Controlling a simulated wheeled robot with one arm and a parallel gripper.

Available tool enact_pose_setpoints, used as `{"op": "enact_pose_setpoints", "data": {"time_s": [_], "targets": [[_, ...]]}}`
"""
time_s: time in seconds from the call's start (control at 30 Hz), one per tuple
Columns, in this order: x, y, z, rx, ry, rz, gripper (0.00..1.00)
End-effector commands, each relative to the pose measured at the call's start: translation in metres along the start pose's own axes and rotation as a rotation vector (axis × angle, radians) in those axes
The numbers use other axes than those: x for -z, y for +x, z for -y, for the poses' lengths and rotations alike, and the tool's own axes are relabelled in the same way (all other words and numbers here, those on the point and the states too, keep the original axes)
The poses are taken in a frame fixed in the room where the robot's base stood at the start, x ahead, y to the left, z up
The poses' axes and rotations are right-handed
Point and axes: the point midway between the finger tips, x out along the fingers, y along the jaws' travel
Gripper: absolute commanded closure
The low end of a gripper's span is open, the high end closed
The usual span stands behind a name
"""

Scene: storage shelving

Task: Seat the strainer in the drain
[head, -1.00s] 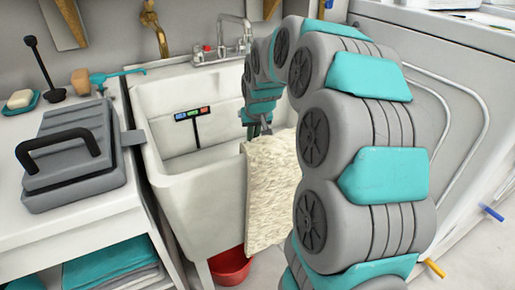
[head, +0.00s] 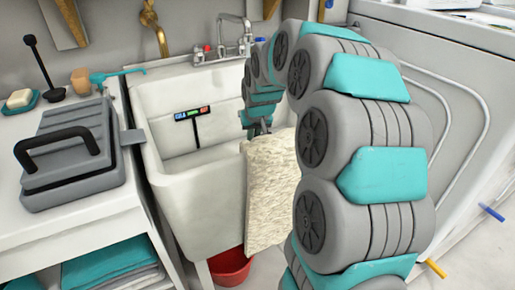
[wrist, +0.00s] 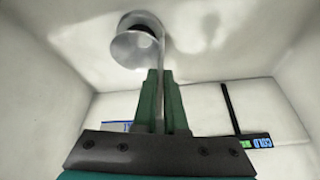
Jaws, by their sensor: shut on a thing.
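My gripper (wrist: 160,80) is inside the white utility sink (head: 180,105), its green fingers shut on the thin metal stem of the strainer. The strainer (wrist: 135,50) is a shiny round metal cup beyond the fingertips in the wrist view. A dark round patch (wrist: 140,20) shows at its far rim and looks like the drain, mostly hidden by the cup. I cannot tell whether the strainer touches the drain. In the head view my gripper (head: 262,126) is partly visible above the sink's front wall; the strainer is hidden there.
A cream towel (head: 268,190) hangs over the sink's front rim, beside my arm. A faucet (head: 232,45) stands at the back. A grey case (head: 75,150) sits on the left counter; a red bucket (head: 231,266) is below.

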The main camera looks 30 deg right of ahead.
Motion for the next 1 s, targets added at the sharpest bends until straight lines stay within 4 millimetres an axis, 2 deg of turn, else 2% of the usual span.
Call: {"op": "enact_pose_setpoints", "data": {"time_s": [0.73,0.77,1.0], "targets": [[-0.0031,0.0075,-0.0003,0.0,0.0,-0.001,1.0],[-0.003,0.0073,-0.0003,0.0,0.0,-0.001,0.89],[-0.0032,0.0073,-0.0003,0.0,0.0,0.0,0.62]]}}
